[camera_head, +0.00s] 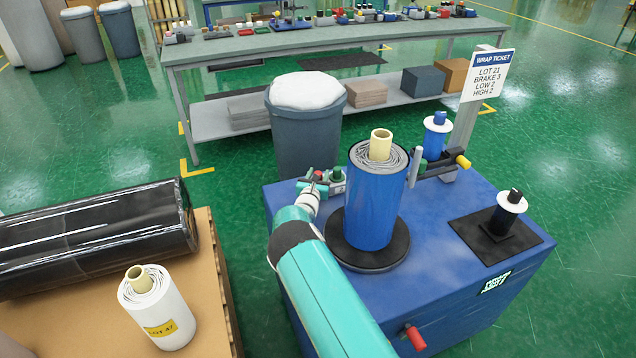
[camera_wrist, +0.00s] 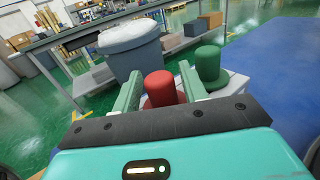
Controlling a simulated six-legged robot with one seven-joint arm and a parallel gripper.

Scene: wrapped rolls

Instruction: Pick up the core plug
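No piece is labelled core plug, and I cannot tell for sure which it is. A white-flanged piece with a black knob (camera_head: 512,200) stands upright on a dark mat at the right of the blue machine. My gripper (camera_head: 312,190) is at the machine's back left, far from that piece. In the wrist view my gripper (camera_wrist: 160,78) has its fingers apart. A red stub (camera_wrist: 160,90) shows between and beyond them; contact cannot be told. A green flanged stub (camera_wrist: 209,66) stands just right of it. Both are small in the head view.
A blue wrapped roll (camera_head: 375,210) with a tan core stands on a black turntable (camera_head: 350,255) right of my arm. A blue spool (camera_head: 435,140) and post are behind it. A grey bin (camera_head: 305,130) stands behind the machine.

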